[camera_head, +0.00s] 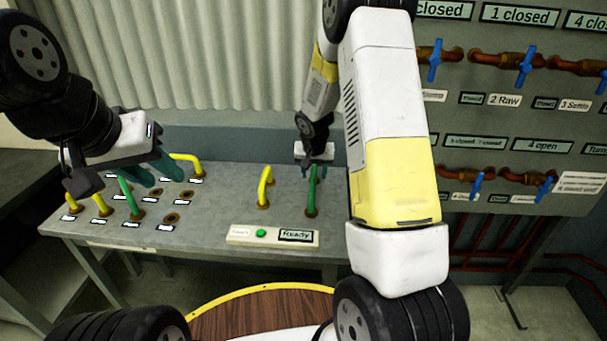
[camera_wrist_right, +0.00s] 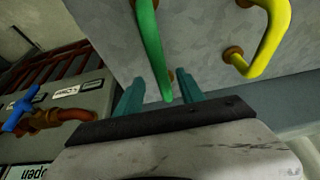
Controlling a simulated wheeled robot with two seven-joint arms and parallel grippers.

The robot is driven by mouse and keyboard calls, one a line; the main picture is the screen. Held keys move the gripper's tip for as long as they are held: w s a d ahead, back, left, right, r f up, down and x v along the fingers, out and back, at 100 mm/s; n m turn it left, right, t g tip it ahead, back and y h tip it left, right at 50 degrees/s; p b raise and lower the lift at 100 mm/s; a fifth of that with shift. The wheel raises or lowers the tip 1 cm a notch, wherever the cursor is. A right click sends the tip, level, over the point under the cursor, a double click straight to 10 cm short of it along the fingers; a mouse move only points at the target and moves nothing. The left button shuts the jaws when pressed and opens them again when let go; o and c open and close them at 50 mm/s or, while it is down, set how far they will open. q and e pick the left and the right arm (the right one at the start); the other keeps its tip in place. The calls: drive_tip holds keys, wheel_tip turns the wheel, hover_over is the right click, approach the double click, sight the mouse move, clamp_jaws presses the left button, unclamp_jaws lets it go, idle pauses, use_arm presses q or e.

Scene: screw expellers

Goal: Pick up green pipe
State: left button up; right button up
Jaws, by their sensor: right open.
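A green pipe (camera_head: 312,192) stands upright in a socket on the right part of the grey table, its top close to my right gripper (camera_head: 311,169). In the right wrist view the green pipe (camera_wrist_right: 152,45) reaches down between the two teal fingers of my right gripper (camera_wrist_right: 158,90), which are apart; contact cannot be told. A second green pipe (camera_head: 127,196) stands in the left part of the table. My left gripper (camera_head: 158,174) hangs above that part with its teal fingers apart and nothing seen between them.
A yellow pipe (camera_head: 264,187) stands just left of the right green pipe and also shows in the wrist view (camera_wrist_right: 272,40). Several yellow pipes (camera_head: 100,203) and empty sockets are at the left. A panel with a green button (camera_head: 261,233) reads "Ready". Blue valves (camera_head: 525,68) line the right wall.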

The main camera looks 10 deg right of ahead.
drive_tip(key=shift+x, duration=2.7)
drive_tip(key=shift+a+f, duration=0.2)
drive_tip(key=shift+f, duration=0.1)
clamp_jaws()
